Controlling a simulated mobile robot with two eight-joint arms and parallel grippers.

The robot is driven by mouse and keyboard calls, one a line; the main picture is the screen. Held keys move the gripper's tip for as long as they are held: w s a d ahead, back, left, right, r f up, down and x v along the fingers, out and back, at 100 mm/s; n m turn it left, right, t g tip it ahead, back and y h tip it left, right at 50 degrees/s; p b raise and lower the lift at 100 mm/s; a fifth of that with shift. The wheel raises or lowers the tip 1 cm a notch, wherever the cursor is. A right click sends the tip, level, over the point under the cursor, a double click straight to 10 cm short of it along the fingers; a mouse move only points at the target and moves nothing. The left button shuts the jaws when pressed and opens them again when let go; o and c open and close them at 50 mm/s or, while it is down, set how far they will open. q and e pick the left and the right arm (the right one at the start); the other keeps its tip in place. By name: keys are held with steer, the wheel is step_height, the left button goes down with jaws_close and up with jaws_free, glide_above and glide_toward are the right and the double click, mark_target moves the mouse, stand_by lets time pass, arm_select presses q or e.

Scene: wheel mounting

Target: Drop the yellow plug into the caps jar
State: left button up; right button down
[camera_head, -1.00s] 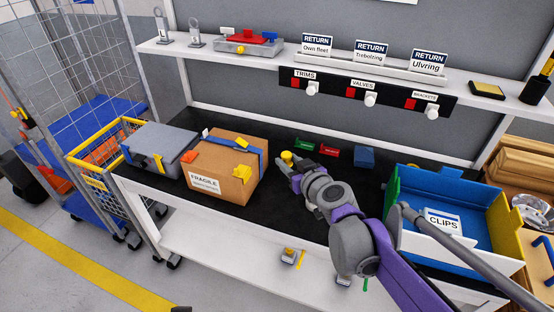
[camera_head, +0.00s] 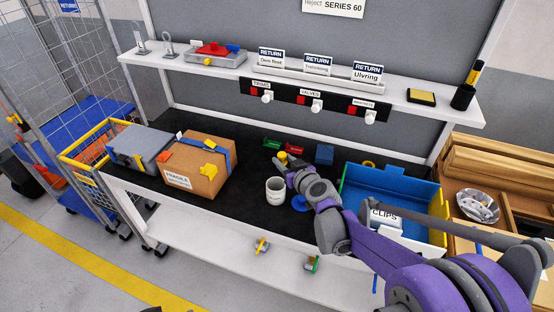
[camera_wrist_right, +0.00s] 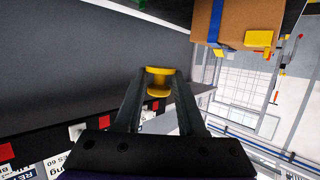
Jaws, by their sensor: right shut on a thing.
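The yellow plug (camera_head: 282,154) is at the tip of my right gripper (camera_head: 284,161), above the black bench top. In the right wrist view the yellow plug (camera_wrist_right: 158,83) sits between the two dark fingers of the right gripper (camera_wrist_right: 158,86), which is shut on it. A light grey open jar (camera_head: 275,192) stands upright on the bench, nearer the front than the gripper; its label is too small to read, so I cannot confirm it is the caps jar. The plug is apart from this jar.
A blue round piece (camera_head: 298,204) lies right of the jar. The FRAGILE carton (camera_head: 190,182) stands left, and the blue CLIPS bin (camera_head: 400,185) stands right. Small green and red boxes lie behind. The shelf (camera_head: 400,104) runs above. Bench left of the jar is clear.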

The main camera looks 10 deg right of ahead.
step_height(320, 180, down, 6)
steer(key=b, duration=0.4)
steer(key=shift+c, duration=2.1)
jaws_free()
steer(key=v, duration=1)
steer(key=shift+s+r, duration=0.15)
steer(key=shift+s, duration=0.2)
steer(key=shift+p, duration=0.3)
